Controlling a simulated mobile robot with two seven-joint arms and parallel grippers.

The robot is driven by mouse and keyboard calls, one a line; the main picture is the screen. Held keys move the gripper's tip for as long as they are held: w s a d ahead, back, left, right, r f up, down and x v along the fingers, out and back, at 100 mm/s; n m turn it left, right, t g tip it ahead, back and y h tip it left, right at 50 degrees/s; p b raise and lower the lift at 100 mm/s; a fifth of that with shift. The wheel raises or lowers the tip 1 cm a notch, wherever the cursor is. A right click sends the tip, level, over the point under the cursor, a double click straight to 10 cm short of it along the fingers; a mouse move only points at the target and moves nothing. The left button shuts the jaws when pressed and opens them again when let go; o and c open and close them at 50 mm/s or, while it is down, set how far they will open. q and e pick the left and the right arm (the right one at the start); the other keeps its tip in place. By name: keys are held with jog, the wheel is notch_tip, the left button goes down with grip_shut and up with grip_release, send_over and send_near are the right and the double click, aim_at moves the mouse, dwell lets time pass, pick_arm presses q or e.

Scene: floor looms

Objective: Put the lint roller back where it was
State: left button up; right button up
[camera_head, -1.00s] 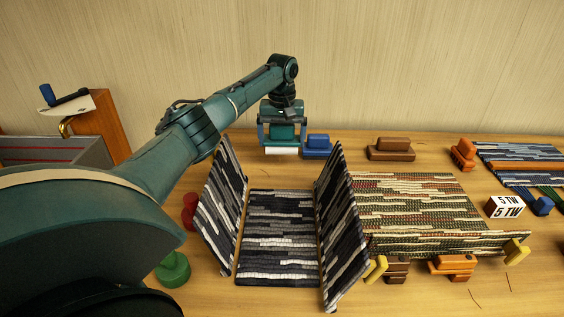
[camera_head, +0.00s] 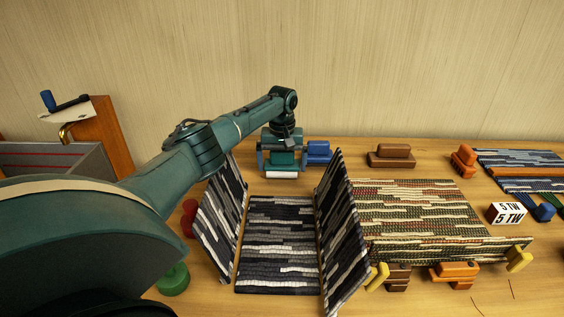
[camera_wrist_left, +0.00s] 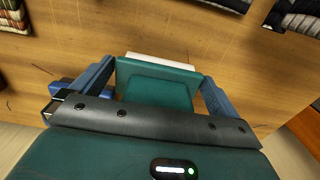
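My left gripper (camera_head: 283,172) hangs over the bare table behind the striped woven panels. Its fingers are spread to either side of a teal two-tier block with a white strip along its lower edge, which I take for the lint roller (camera_head: 283,159). In the left wrist view the teal block (camera_wrist_left: 155,88) sits between both fingers, touching or nearly touching them, with the white strip (camera_wrist_left: 160,61) beyond it. Its underside is close to the table; contact cannot be told. My right gripper is not in view.
A blue block (camera_head: 319,151) stands just right of the gripper. A brown block (camera_head: 391,156) and an orange block (camera_head: 463,161) stand farther right. Upright dark striped panels (camera_head: 341,230) stand in front, beside a multicoloured woven mat (camera_head: 420,212). Bare table lies around the gripper.

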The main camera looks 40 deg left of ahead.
pick_arm(q)
notch_tip(320, 180, up, 12)
jog(key=shift+r+p, duration=0.15)
jog(key=shift+p, duration=0.3)
dwell(0.7)
